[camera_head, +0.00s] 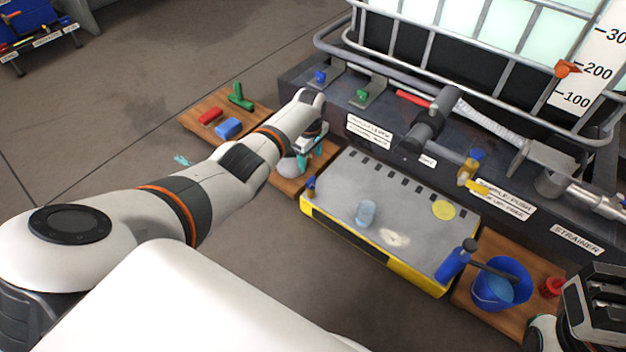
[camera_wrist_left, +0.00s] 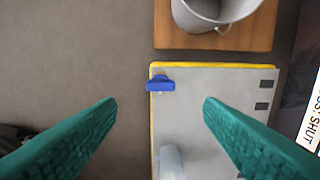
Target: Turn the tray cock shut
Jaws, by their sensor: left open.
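The tray cock is a small blue handle (camera_head: 311,183) on the near left corner of the grey, yellow-edged drip tray (camera_head: 340,226). In the left wrist view the blue handle (camera_wrist_left: 160,84) lies crosswise on the tray's edge, ahead of the fingertips and between them. My left gripper (camera_head: 312,156) is over the tray's left end, with its teal fingers (camera_wrist_left: 160,104) spread wide and nothing between them touching. My right gripper (camera_head: 600,292) is at the lower right edge of the head view, partly cut off; its jaw opening is unclear.
A grey cup (camera_wrist_left: 222,12) stands on a wooden board beside the tray. A translucent blue object (camera_head: 366,213) lies on the tray. The dark bench (camera_head: 345,105) with valves and pipes runs behind.

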